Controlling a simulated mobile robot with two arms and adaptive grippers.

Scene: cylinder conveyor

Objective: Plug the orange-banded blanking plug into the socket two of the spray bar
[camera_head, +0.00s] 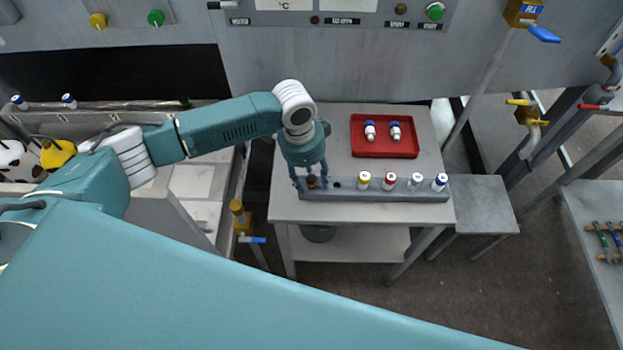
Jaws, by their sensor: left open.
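The spray bar (400,196) is a grey bar along the front of the small table, with a row of sockets. My left gripper (311,184) points down over its left end, with its fingers apart. A small orange-brown piece (312,181) shows between the fingers at the bar; it looks like the orange-banded blanking plug, but the gripper partly hides it. Just right of it is a dark empty socket (337,183). Farther right, plugs with yellow (363,181), red (389,182), white-grey (416,181) and blue (439,182) colouring stand upright in the bar. My right gripper is out of view.
A red tray (385,151) behind the bar holds two white plugs with dark blue tops (370,131). The grey table (335,130) is bare left of the tray. A conveyor (110,108) with bottles stands at the left. A control panel (340,17) is on the back wall.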

